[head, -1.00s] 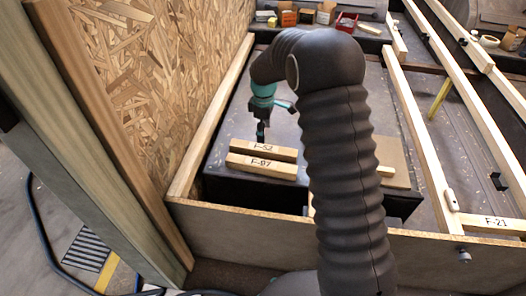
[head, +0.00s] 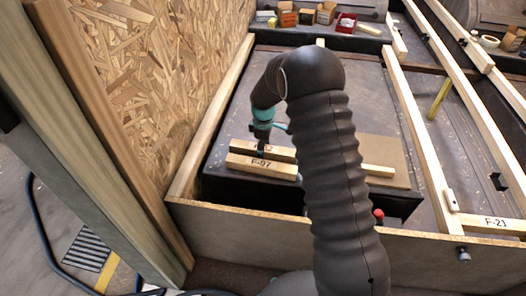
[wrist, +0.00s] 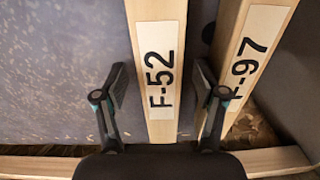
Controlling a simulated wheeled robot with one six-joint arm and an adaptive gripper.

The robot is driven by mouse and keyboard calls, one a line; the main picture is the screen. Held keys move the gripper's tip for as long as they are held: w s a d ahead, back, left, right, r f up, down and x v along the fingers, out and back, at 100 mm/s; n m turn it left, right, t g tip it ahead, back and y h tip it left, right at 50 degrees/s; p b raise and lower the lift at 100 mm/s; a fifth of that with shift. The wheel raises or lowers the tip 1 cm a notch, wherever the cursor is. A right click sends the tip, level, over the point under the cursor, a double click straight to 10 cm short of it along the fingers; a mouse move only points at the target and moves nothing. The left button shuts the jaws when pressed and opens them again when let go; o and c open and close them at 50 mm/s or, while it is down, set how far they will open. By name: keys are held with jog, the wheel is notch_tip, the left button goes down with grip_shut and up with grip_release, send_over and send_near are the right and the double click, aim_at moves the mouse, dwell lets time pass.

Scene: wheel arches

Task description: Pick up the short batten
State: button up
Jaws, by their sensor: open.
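Two pale wooden battens lie side by side on a dark surface. The back one, labelled F-52 (head: 284,154), is partly hidden behind my gripper (head: 262,150) in the head view. The front one is labelled F-97 (head: 262,165). In the wrist view my open gripper (wrist: 160,82) has one finger on each side of the F-52 batten (wrist: 157,20). Its right finger is at the gap between F-52 and the F-97 batten (wrist: 248,50). I cannot tell whether either finger touches wood. The labels alone do not tell which is the short batten.
A chipboard wall (head: 170,70) rises at left, with a long rail (head: 215,110) along its foot. A low front board (head: 270,228) borders the bay. Another pale piece (head: 378,171) lies right, partly behind my arm. Boxes (head: 287,15) stand at the back.

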grip_shut()
